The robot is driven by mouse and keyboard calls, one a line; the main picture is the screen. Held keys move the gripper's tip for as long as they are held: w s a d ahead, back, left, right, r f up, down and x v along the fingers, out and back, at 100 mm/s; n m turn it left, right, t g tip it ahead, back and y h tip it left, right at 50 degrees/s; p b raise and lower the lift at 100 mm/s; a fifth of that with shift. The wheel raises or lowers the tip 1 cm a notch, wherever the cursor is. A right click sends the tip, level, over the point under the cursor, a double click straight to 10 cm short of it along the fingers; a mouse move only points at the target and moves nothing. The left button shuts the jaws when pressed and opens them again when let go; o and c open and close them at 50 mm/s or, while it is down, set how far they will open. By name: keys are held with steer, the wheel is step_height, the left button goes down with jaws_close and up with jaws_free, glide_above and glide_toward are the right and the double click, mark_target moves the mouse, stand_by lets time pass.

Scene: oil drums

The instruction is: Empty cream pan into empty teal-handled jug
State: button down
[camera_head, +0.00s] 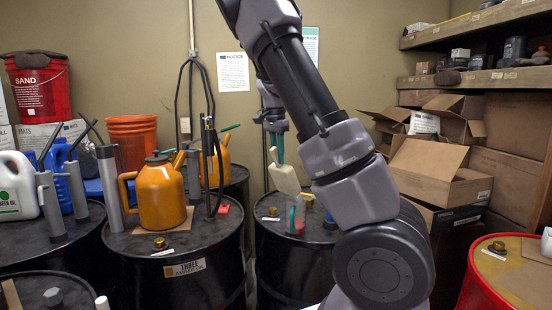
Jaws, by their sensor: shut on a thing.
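My gripper (277,132) is shut on the teal handle of the cream pan (285,178) and holds it above the middle black drum. The pan hangs steeply tilted, with its handle up and its cream body down. Just below it, a small translucent jug with a teal handle (299,209) stands on the drum top, with some red at its base. The pan's lower end is close to the jug's top in the picture; I cannot tell whether they touch. The insides of pan and jug are not visible.
An orange oil can (162,200), grey pump tubes (108,185) and a black hand pump (213,165) stand on the left drums. Open cardboard boxes (430,170) are behind my arm, and a red drum (490,275) is at right.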

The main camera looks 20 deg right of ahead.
steer(key=shift+w+d+r+g+y, duration=0.15)
steer(key=shift+w+d+r+y, duration=0.1)
steer(key=shift+d+y, duration=0.15)
steer(key=shift+w+d+r+g+y, duration=0.1)
steer(key=shift+d+r+g+y, duration=0.15)
steer(key=shift+d, duration=0.2)
steer(key=shift+w+d+r+g+y, duration=0.1)
steer(key=shift+w+d+r+y, duration=0.15)
steer(key=shift+d, duration=0.2)
steer(key=shift+w+d+g+y, duration=0.1)
steer(key=shift+w+d+y, duration=0.1)
steer(key=shift+d+y, duration=0.25)
steer(key=shift+w+d+r+g+y, duration=0.15)
steer(key=shift+w+d+y, duration=0.1)
steer(key=shift+d, duration=0.25)
stand_by(1.3)
steer(key=shift+s+a+r, duration=0.25)
steer(key=shift+s+a, duration=0.1)
steer(key=shift+a, duration=0.4)
steer(key=shift+s+a+r, duration=0.3)
steer(key=shift+s+a, duration=0.1)
steer(key=shift+a, duration=0.35)
steer(key=shift+s+a+r, duration=0.25)
steer(key=shift+s+a, duration=0.1)
steer(key=shift+a, duration=0.4)
